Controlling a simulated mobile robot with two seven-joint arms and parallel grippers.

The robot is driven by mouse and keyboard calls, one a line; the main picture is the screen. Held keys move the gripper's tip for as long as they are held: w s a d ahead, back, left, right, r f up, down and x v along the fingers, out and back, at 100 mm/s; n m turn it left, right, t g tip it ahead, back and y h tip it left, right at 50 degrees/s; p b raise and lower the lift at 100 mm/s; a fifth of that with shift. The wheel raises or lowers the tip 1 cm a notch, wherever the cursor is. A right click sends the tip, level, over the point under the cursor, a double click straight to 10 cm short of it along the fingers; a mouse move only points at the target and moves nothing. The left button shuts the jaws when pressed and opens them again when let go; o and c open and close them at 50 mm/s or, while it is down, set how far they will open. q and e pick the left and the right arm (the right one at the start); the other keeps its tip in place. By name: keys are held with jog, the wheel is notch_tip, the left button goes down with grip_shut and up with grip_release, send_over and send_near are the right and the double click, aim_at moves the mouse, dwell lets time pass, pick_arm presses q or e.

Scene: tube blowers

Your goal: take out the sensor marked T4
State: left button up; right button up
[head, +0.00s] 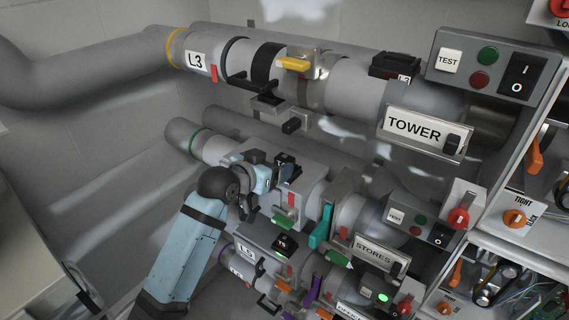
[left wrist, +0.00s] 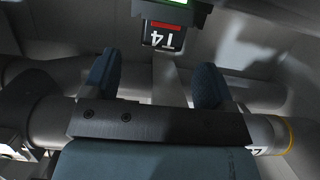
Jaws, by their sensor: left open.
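The sensor marked T4 (left wrist: 163,38) shows at the top middle of the left wrist view. It is a dark block with an upside-down white label, a red stripe and a lit green edge above. My left gripper (left wrist: 156,78) is open, with one dark blue finger on each side of the picture. The sensor lies beyond the gap between the fingers, and nothing is held. In the head view my left gripper (head: 272,176) is at the middle pipe, and it hides part of the pipe's fittings. I cannot make out the T4 label there. My right gripper is not in view.
The upper pipe L3 (head: 345,92) with its TOWER plate (head: 416,125) runs above my left arm. A lower pipe carries a dark sensor block (head: 283,243). Teal handle (head: 321,228) and STORES plate (head: 375,253) stand to the right. Open wall space lies left.

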aim_at(281, 161)
pick_arm(q)
jog(key=x, duration=0.5)
jog(key=shift+w+p, duration=0.1)
jog(key=shift+p, duration=0.2)
jog(key=shift+c, duration=0.4)
jog(key=c, duration=0.9)
